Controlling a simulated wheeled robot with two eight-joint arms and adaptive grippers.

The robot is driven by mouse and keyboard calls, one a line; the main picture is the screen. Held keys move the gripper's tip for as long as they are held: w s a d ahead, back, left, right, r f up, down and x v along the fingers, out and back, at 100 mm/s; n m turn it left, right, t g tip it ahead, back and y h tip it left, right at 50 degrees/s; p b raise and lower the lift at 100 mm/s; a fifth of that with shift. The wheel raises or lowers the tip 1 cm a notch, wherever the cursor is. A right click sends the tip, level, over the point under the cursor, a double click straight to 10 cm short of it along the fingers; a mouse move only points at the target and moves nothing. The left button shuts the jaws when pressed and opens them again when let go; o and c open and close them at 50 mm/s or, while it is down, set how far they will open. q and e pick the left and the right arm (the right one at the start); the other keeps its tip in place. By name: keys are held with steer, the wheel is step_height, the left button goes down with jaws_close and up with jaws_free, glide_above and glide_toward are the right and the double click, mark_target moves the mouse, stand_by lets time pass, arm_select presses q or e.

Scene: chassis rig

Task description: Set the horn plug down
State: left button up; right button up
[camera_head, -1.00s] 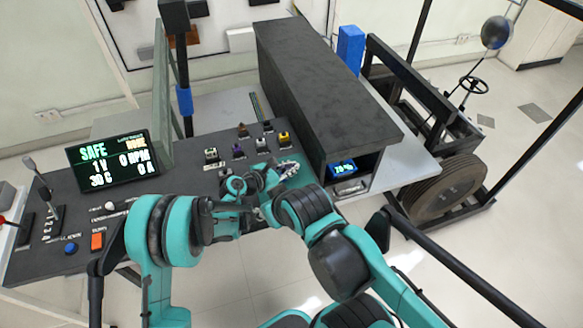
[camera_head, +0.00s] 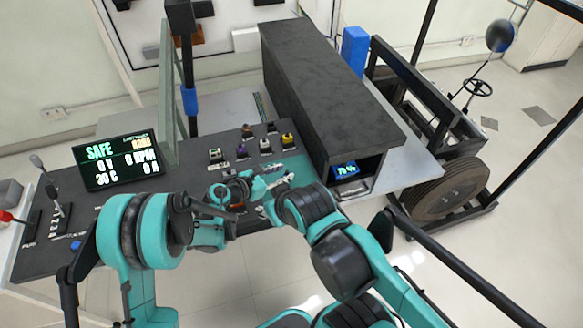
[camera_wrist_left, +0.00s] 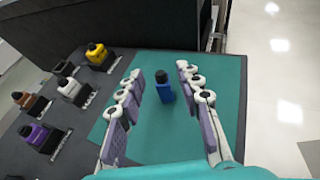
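A blue plug with a black top (camera_wrist_left: 164,88) stands upright on a teal mat (camera_wrist_left: 150,63) in the left wrist view; I take it to be the horn plug. My left gripper (camera_wrist_left: 160,72) is open around it, with a finger on each side and a gap to both. In the head view my left gripper (camera_head: 278,176) is over the bench's front right, and the blue plug cannot be made out there. My right arm reaches in from the right; its gripper is not clear.
Other plugs, including yellow (camera_wrist_left: 97,53), white (camera_wrist_left: 74,91) and purple (camera_wrist_left: 41,136), sit on the dark bench left of the mat. A dark cabinet (camera_head: 325,80) stands close to the right. A display (camera_head: 122,160) is on the bench's left.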

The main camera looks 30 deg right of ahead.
arm_select(q)
steer(key=v, duration=0.5)
steer(key=shift+a+r+p, duration=0.1)
steer(key=shift+p, duration=0.2)
